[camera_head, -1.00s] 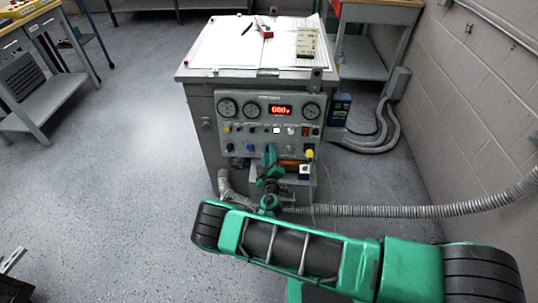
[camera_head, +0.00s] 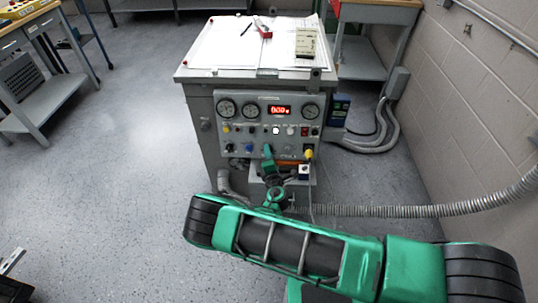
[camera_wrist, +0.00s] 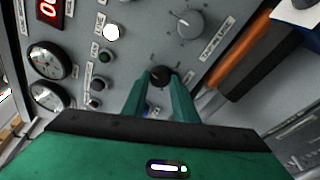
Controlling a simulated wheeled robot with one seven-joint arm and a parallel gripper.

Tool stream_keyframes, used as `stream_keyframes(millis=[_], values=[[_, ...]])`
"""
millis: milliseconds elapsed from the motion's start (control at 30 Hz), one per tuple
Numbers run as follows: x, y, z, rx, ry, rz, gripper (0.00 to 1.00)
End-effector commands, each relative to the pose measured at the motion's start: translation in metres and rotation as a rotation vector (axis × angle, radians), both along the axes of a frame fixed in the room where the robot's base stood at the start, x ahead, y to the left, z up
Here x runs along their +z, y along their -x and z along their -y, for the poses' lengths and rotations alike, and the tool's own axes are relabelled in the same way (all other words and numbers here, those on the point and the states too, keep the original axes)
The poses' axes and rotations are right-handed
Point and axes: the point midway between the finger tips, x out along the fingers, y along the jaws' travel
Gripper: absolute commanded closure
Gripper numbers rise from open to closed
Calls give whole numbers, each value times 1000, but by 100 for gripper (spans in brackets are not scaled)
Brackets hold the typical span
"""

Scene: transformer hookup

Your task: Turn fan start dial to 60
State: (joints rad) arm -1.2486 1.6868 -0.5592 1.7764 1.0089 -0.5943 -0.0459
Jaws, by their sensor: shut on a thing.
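The grey control panel (camera_head: 232,134) is on the front of the cabinet. In the wrist view, a small black dial (camera_wrist: 160,75) sits on the panel between my two green fingertips. My gripper (camera_wrist: 160,84) is shut on this dial, one finger on each side. In the head view, my gripper (camera_head: 268,150) reaches the panel's lower middle and hides the dial. A larger grey knob (camera_wrist: 185,22) with a white mark is beside the held dial.
A red lit display (camera_head: 280,110) sits between round gauges (camera_head: 227,108). An orange-handled tool (camera_wrist: 240,55) lies close beside the gripper. A ribbed hose (camera_head: 400,210) runs along the right wall. Papers (camera_head: 240,45) cover the cabinet top. Floor (camera_head: 110,170) is clear at left.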

Motion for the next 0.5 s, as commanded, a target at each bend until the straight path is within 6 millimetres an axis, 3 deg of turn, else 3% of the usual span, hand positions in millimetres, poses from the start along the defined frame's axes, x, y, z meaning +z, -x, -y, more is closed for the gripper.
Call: stream_keyframes(millis=[500], values=[[0, 2, -7, 94, 472, -19, 97]])
